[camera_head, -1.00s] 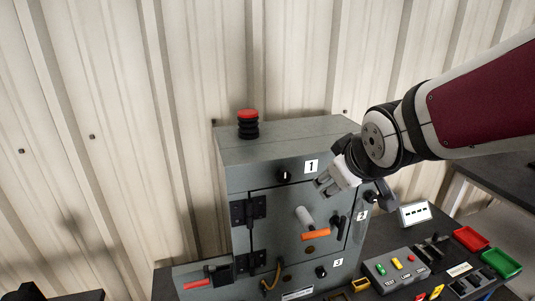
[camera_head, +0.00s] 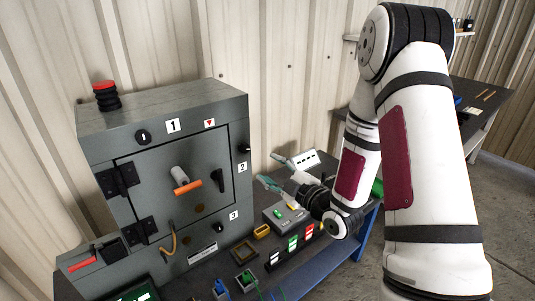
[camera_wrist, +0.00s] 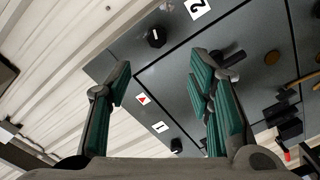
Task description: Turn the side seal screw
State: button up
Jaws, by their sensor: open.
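The grey enclosure (camera_head: 150,125) stands on the bench at left in the head view. A black knob (camera_head: 244,149) on its right side, above the label 2, looks like the side seal screw. In the wrist view this knob (camera_wrist: 156,36) shows near the label 2, beyond and between the fingertips. My gripper (camera_head: 273,170) is to the right of the enclosure's side, apart from the knob. In the wrist view my gripper (camera_wrist: 158,72) is open with its teal-padded fingers spread and nothing between them.
The door has a white-and-orange handle (camera_head: 185,182). Another black knob (camera_head: 143,137) is beside label 1, and one (camera_head: 221,227) is near label 3. A control box (camera_head: 285,216) and small trays crowd the bench below my gripper. A corrugated wall is behind.

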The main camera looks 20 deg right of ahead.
aim_at(247, 150)
jog(key=x, duration=1.3)
jog(key=shift+w+d+r, duration=0.1)
jog(key=shift+d, duration=0.2)
grip_shut()
